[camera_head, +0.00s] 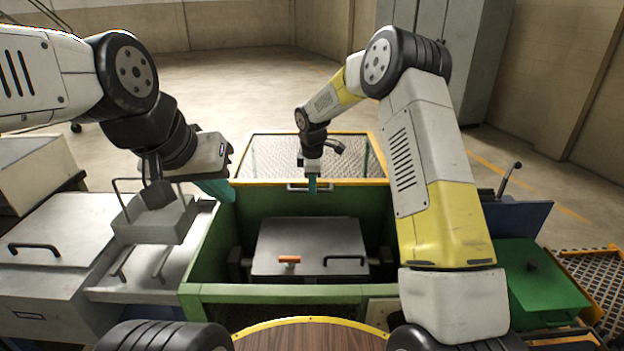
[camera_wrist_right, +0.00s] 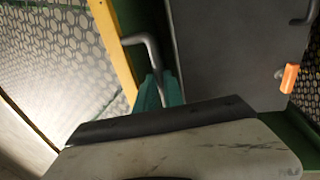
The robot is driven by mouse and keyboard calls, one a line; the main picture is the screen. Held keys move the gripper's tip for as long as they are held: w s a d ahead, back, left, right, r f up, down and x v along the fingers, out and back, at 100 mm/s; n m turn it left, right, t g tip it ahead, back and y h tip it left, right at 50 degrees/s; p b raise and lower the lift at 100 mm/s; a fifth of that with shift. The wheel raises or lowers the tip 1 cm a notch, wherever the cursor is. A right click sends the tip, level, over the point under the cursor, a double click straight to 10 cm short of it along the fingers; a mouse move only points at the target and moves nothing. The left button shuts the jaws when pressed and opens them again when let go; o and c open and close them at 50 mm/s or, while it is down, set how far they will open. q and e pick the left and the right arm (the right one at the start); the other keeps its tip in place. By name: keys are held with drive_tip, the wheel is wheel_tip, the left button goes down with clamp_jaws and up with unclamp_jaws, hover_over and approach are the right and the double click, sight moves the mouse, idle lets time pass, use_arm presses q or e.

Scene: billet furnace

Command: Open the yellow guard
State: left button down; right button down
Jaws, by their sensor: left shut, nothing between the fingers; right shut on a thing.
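The yellow guard (camera_head: 262,181) is a yellow-framed mesh panel behind the green machine frame; its tilt is hard to judge. Its grey handle (camera_head: 294,187) sits on the near yellow bar. My right gripper (camera_head: 312,186) is shut on this handle. In the right wrist view the teal fingers (camera_wrist_right: 160,92) close around the bent handle bar (camera_wrist_right: 150,50), beside the yellow frame edge (camera_wrist_right: 114,50) and mesh (camera_wrist_right: 65,55). My left gripper (camera_head: 222,190) is shut and empty, over the left wall of the green frame, left of the guard.
A grey lid (camera_head: 310,240) with an orange grip (camera_head: 289,260) and dark handle lies inside the green frame (camera_head: 285,293). A small metal box (camera_head: 155,222) stands left. A grey cabinet (camera_head: 50,235) is at far left. Lever and green box (camera_head: 540,280) stand right.

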drive_tip(key=c, duration=1.5)
unclamp_jaws()
drive_tip(key=shift+o, duration=0.2)
wheel_tip(320, 180, up, 8)
drive_tip(key=s, duration=0.1)
drive_tip(key=shift+s+f, duration=0.15)
drive_tip(key=shift+s, duration=0.1)
drive_tip(key=s+d+r+m+t, duration=0.1)
drive_tip(key=s+d+r+m, duration=0.3)
drive_tip(key=s+r, duration=0.3)
drive_tip(key=s+d+r+m+t, duration=0.1)
drive_tip(key=s+d+r+m, duration=0.25)
drive_tip(key=s+r, duration=0.35)
drive_tip(key=s+d+m+t+y, duration=0.1)
drive_tip(key=s+d+m, duration=0.2)
drive_tip(key=s, duration=0.8)
drive_tip(key=s+d+r+m+t+y, duration=0.1)
drive_tip(key=s+d+m, duration=0.2)
drive_tip(key=s+m, duration=0.4)
drive_tip(key=s, duration=0.4)
drive_tip(key=shift+s, duration=0.15)
